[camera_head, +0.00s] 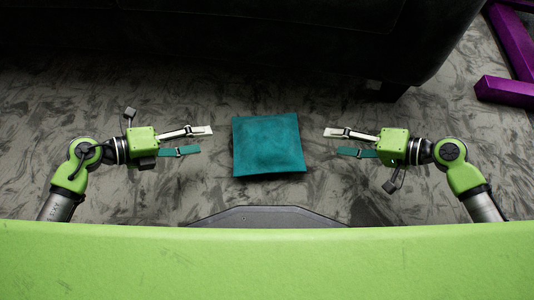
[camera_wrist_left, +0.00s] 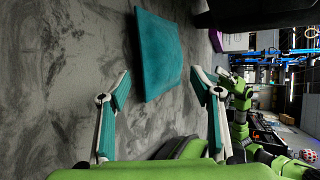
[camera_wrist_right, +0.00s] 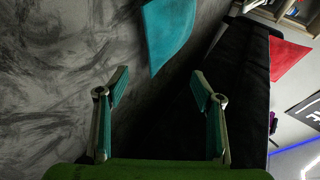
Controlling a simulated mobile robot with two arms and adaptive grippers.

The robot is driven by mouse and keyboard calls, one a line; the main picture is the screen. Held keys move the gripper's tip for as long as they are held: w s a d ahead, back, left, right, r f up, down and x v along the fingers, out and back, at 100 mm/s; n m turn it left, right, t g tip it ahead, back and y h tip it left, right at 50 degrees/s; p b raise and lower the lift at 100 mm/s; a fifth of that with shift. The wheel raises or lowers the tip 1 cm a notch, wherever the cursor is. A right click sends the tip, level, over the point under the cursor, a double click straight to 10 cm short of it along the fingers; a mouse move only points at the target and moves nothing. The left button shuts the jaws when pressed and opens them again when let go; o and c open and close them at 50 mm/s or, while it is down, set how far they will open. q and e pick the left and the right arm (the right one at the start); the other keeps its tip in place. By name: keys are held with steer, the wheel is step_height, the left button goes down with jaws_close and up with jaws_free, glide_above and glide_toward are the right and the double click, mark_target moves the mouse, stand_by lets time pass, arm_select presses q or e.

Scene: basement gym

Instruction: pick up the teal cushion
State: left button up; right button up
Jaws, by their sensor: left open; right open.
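The teal cushion (camera_head: 268,145) lies flat on the grey floor, midway between my two grippers in the head view. My left gripper (camera_head: 206,140) is open and empty, a short way left of the cushion, fingers pointing at it. My right gripper (camera_head: 331,142) is open and empty, a short way right of the cushion, also pointing at it. In the left wrist view the cushion (camera_wrist_left: 158,55) shows beyond the open fingers. In the right wrist view the cushion (camera_wrist_right: 168,32) is partly cut off by the top edge. Neither gripper touches it.
A black sofa (camera_head: 270,40) stands across the back, beyond the cushion. A purple frame-like object (camera_head: 505,91) lies on the floor at the far right. The patterned grey floor (camera_head: 190,95) around the cushion is clear.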

mark_target(241, 139)
arm_select(q)
steer(key=shift+s+f, duration=0.15)
steer(key=shift+f, duration=0.3)
arm_select(e)
steer(key=shift+s+a, duration=0.15)
steer(key=shift+a, duration=0.15)
arm_select(q)
steer(key=x, duration=1.3)
steer(key=shift+d+f, duration=0.25)
steer(key=shift+f, duration=0.05)
arm_select(e)
steer(key=x, duration=1.3)
steer(key=shift+a+f, duration=0.1)
steer(key=shift+a, duration=0.3)
arm_select(q)
steer(key=c, duration=0.9)
arm_select(e)
steer(key=c, duration=1)
